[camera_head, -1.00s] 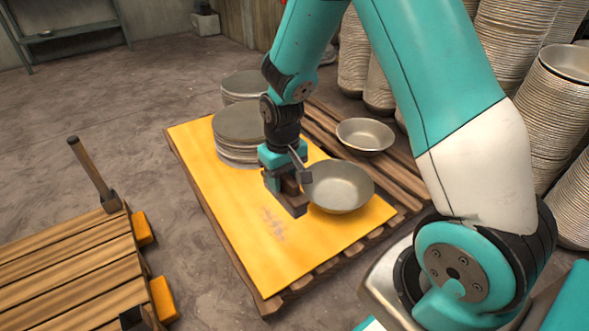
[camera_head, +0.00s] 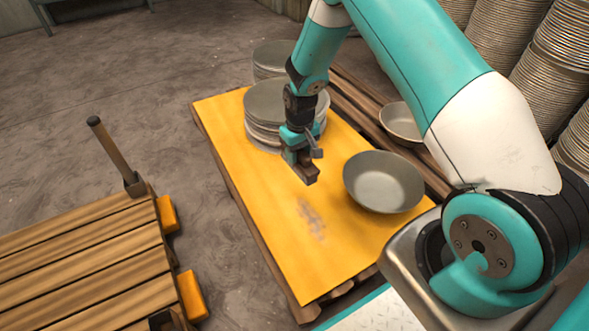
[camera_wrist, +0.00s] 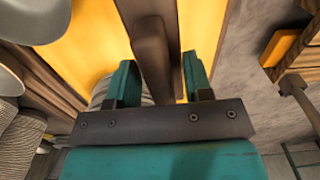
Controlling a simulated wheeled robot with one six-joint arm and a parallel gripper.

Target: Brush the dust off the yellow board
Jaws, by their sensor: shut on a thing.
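The yellow board (camera_head: 280,245) lies on a wooden pallet. A grey dust patch (camera_head: 312,216) is on its front half. My gripper (camera_head: 298,155) is shut on a brown brush (camera_head: 307,173), over the board between the plate stack and the dust patch. I cannot tell whether the brush touches the board. In the wrist view the brush (camera_wrist: 150,45) is between the two teal fingers of my gripper (camera_wrist: 158,82), with the yellow board (camera_wrist: 90,45) behind it. The brush's bristles do not show clearly.
A metal bowl (camera_head: 384,182) stands on the board's right side. A stack of plates (camera_head: 268,108) is just behind my gripper. Another bowl (camera_head: 401,124) is on the slats behind. A slatted wooden cart (camera_head: 90,260) with an upright handle is at left.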

